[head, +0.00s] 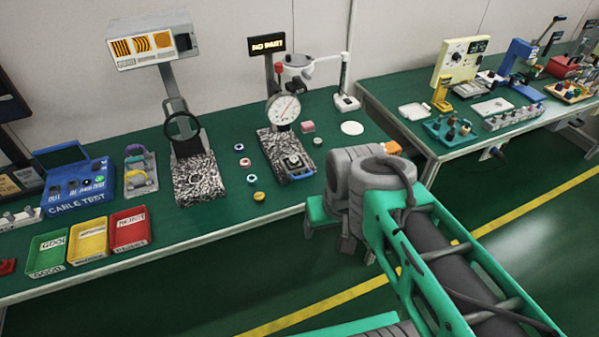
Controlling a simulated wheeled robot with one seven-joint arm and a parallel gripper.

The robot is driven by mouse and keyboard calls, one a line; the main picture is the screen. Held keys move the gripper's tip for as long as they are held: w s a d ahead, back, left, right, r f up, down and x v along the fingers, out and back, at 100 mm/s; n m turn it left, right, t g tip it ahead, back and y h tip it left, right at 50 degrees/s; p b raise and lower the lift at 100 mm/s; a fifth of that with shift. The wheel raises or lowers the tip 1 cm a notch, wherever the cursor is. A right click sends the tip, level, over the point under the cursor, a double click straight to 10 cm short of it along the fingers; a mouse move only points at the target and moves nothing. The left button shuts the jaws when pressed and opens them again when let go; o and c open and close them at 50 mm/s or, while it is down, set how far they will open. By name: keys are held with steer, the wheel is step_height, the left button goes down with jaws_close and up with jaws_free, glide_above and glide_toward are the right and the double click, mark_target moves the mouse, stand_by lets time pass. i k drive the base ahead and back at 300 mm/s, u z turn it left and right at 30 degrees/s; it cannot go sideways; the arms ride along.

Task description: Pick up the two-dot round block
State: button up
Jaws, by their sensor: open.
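Several small round blocks lie on the green bench between the two granite plates: a blue-and-white one (239,147), a pink-purple one (245,162), a whitish-blue one (251,178) and a yellow one (259,196). Another small blue round piece (317,140) lies right of the dial gauge. The dots are too small to read, so I cannot tell which block has two. My arm reaches in from the lower right, its grey joint in front of the bench edge. I cannot make out my gripper; it seems hidden behind that joint.
A dial gauge stand (284,108) and a granite plate with a black ring stand (183,128) flank the blocks. A pink block (307,127) and white disc (352,128) lie right. Green (47,272), yellow (88,259) and red bins (128,245) stand front left.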

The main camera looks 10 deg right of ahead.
mark_target(293, 160)
steer(key=k, duration=0.5)
steer(key=z, duration=0.9)
steer(key=i, duration=0.8)
steer(key=u, duration=2.4)
